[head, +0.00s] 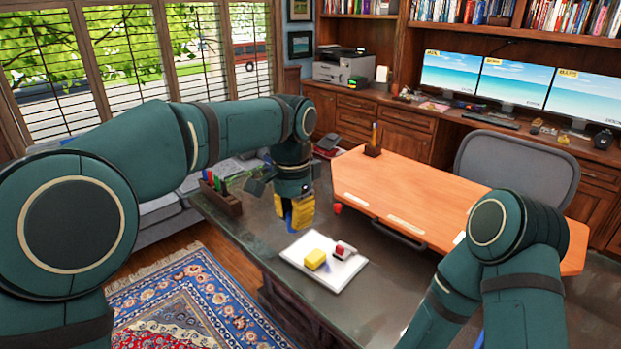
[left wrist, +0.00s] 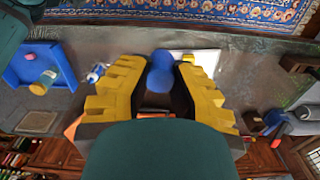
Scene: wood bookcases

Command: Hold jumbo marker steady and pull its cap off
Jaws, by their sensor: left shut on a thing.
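My left gripper (head: 297,212) is over the dark desk, behind the white board, with its yellow fingers pointing down. It also shows in the left wrist view (left wrist: 160,88), where it is shut on a blue, rounded thing, seemingly the jumbo marker (left wrist: 160,72). A little of the blue shows beside the fingers in the head view. The fingers hide most of it, and I cannot tell cap from barrel. My right arm comes in at the lower right of the head view; its gripper is out of the picture.
A white board (head: 337,278) on the desk bears a yellow block (head: 316,259) and a red-and-white object (head: 344,250). A pen holder (head: 222,199) stands left of my left gripper. A wooden desktop (head: 430,190) lies to the right. A blue tray (left wrist: 22,66) shows in the left wrist view.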

